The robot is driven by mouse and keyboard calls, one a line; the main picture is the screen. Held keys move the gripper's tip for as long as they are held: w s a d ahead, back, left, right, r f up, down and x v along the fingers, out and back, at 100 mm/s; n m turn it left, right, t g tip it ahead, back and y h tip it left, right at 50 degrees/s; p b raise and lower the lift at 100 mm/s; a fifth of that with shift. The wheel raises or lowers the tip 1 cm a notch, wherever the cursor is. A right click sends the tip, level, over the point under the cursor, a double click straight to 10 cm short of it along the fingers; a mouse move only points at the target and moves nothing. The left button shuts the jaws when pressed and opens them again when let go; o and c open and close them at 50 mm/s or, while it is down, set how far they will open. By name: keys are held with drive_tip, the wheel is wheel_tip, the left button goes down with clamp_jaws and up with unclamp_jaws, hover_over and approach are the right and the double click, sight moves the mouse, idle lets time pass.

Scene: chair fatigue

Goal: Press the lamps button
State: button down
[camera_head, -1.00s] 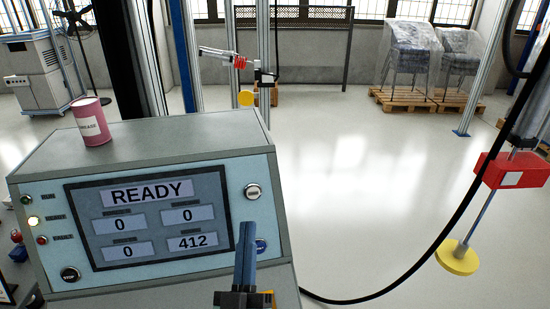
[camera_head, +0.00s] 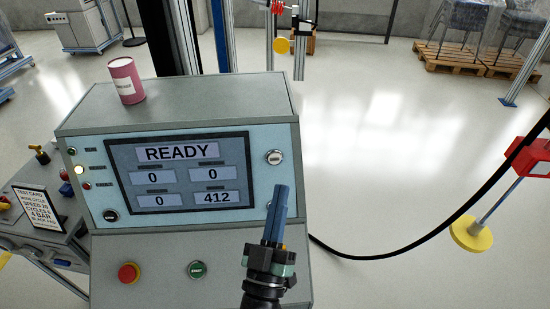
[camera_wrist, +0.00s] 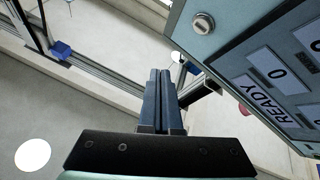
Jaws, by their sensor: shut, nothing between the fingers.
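The console's sloped front panel (camera_head: 93,193) carries a round silver button (camera_head: 275,157) at its upper right. Its small label is too blurred to read. It also shows in the wrist view (camera_wrist: 203,22), near the panel's edge. Another round button (camera_head: 269,204) below it is mostly hidden behind my fingers. My gripper (camera_head: 281,188) is shut and empty, with its blue fingers pointing up. Its tips appear just below and slightly right of the silver button. In the wrist view my gripper (camera_wrist: 160,72) shows apart from the silver button; the exact gap to the panel is unclear.
The display (camera_head: 180,172) reads READY. Indicator lamps (camera_head: 65,189) and a black button (camera_head: 110,215) are at left. A red mushroom button (camera_head: 129,272) and green START button (camera_head: 197,269) are below. A pink can (camera_head: 126,81) stands on top. A black cable (camera_head: 400,252) hangs at right.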

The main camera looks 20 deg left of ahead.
sight(274, 159)
drive_tip(key=shift+w+a+f+b, duration=0.35)
drive_tip(key=shift+w+a+b, duration=0.3)
drive_tip(key=shift+w, duration=0.55)
drive_tip(key=shift+w+a+f+b, duration=0.35)
drive_tip(key=shift+w+a+b, duration=0.3)
drive_tip(key=shift+w, duration=0.5)
drive_tip(key=shift+w+a+f+b, duration=0.35)
drive_tip(key=shift+w+a+b, duration=0.3)
drive_tip(key=shift+w, duration=0.55)
drive_tip(key=shift+w, duration=0.1)
drive_tip(key=shift+w+a+b, duration=0.15)
drive_tip(key=shift+w+b, duration=0.15)
drive_tip(key=shift+w+a+f, duration=0.15)
drive_tip(key=shift+w, duration=0.15)
drive_tip(key=shift+s, duration=0.1)
drive_tip(key=shift+s+d+r, duration=0.2)
drive_tip(key=shift+s+d, duration=0.15)
drive_tip(key=shift+s, duration=0.25)
